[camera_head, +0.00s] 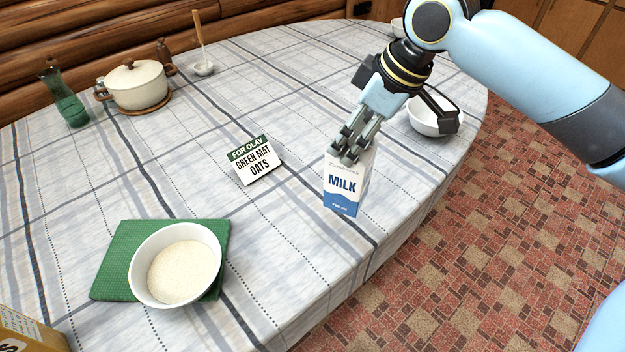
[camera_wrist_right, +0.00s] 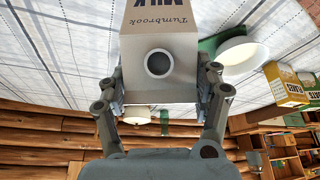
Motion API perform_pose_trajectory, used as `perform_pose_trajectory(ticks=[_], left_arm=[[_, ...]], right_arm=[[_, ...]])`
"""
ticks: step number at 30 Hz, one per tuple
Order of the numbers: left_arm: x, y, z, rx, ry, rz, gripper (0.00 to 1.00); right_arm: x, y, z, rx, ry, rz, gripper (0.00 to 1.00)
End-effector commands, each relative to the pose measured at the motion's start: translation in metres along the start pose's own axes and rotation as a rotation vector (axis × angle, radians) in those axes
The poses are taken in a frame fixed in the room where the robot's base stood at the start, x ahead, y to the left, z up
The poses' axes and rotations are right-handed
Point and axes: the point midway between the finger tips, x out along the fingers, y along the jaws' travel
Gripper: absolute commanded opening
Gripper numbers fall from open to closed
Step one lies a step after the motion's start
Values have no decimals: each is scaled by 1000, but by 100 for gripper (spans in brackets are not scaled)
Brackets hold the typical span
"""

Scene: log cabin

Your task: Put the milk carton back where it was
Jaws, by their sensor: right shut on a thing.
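The milk carton (camera_head: 343,186), white with a blue base and the word MILK, is upright at the table's right part in the head view. My right gripper (camera_head: 352,146) is shut on its top from above. In the right wrist view the carton (camera_wrist_right: 160,40) fills the space between the fingers of my right gripper (camera_wrist_right: 160,100), with its round cap facing the camera. I cannot tell whether the carton's base touches the tablecloth. My left gripper is not in view.
A white bowl of oats (camera_head: 176,264) sits on a green mat (camera_head: 115,262) at front left. A sign (camera_head: 256,160) stands left of the carton. A white bowl (camera_head: 428,122) is behind my right gripper. A pot (camera_head: 137,86) and green bottle (camera_head: 68,104) stand at the back. A yellow box (camera_head: 28,332) is at lower left.

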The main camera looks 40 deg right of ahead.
Motion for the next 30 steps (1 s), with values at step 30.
perform_pose_trajectory(ticks=[30], left_arm=[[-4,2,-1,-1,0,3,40]], right_arm=[[120,35,-63,1,-1,0,7]])
